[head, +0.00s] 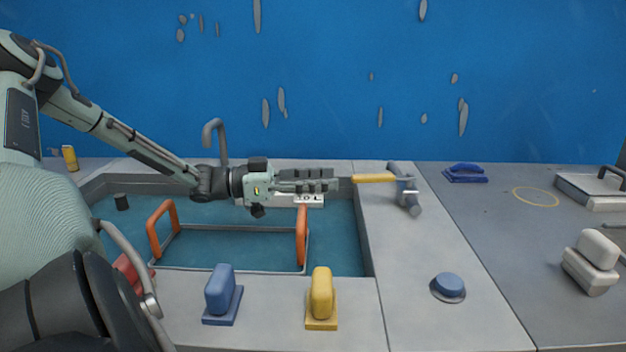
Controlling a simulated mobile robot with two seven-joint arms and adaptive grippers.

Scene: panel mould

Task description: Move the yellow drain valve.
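A yellow upright knob on a square yellow base, which looks like the drain valve (321,297), stands on the grey front ledge of the sunken basin. A similar blue knob (220,294) stands to its left, and a red one (131,272) is partly hidden by my body farther left. My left gripper (333,184) reaches in from the left over the back of the basin, well behind the yellow valve. My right gripper is out of view.
The basin (366,240) holds teal liquid and a tray with orange handles (302,236). A round blue button (448,286) sits right of the valve. A grey tap (214,135) stands behind.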

